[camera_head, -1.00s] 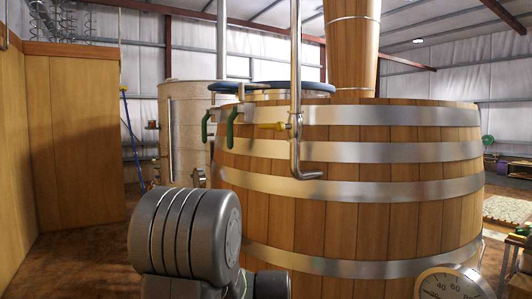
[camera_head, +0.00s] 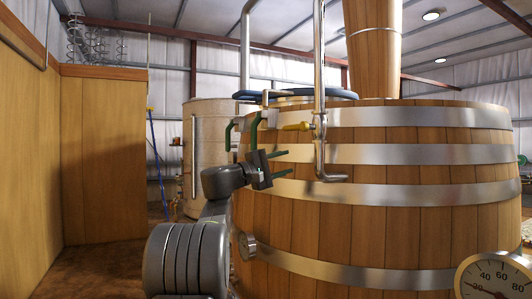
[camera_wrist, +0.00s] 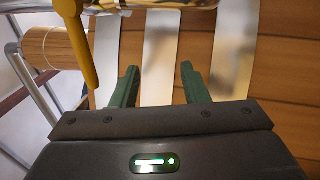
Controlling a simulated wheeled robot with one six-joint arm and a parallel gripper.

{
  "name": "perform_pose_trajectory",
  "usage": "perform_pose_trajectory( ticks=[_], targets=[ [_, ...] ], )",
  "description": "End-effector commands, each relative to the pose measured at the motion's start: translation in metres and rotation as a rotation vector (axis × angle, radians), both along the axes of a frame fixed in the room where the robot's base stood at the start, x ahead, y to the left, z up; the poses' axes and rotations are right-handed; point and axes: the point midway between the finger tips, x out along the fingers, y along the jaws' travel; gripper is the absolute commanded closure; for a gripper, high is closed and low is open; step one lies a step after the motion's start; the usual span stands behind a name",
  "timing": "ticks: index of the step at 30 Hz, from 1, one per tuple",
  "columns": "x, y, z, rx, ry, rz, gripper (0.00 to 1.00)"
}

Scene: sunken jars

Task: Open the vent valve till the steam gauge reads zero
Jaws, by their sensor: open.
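The vent valve is a yellow lever (camera_head: 298,126) on a vertical steel pipe (camera_head: 319,70) in front of the wooden vat (camera_head: 400,215). In the head view the lever points left, roughly level. My gripper (camera_head: 286,163) is open and empty, its green fingers pointing right, just below the lever and apart from it. In the wrist view the lever (camera_wrist: 82,50) shows at the upper left, outside the gap between the fingers (camera_wrist: 159,68). The steam gauge (camera_head: 497,276) is cut off at the lower right; 40, 60 and 80 show, but I cannot read the needle surely.
The pipe bends to an outlet (camera_head: 332,178) close to my fingers. Green hooked handles (camera_head: 255,130) stand left of the lever. A pale tank (camera_head: 212,120) stands behind. A wooden wall (camera_head: 105,150) is at the left, with open floor before it.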

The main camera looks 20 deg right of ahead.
Motion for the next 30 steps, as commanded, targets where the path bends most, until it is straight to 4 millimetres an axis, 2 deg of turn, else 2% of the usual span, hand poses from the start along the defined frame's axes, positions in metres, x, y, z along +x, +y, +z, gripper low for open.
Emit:
perform_pose_trajectory(
  ticks=[3, 6, 9, 14, 24, 25, 30],
  targets=[
    [0.004, 0.028, 0.037, -0.14, -0.064, 0.001, 0.59],
    [0.003, 0.043, 0.056, -0.208, -0.096, 0.0, 0.59],
    [0.003, 0.048, 0.066, -0.238, -0.109, -0.001, 0.59],
    [0.003, 0.039, 0.075, -0.243, -0.109, -0.003, 0.59],
    [0.007, -0.009, 0.1, -0.241, -0.107, -0.004, 0.59],
    [0.008, -0.007, 0.093, -0.241, -0.108, -0.001, 0.59],
    [0.008, -0.008, 0.094, -0.24, -0.108, -0.002, 0.59]
  ],
)
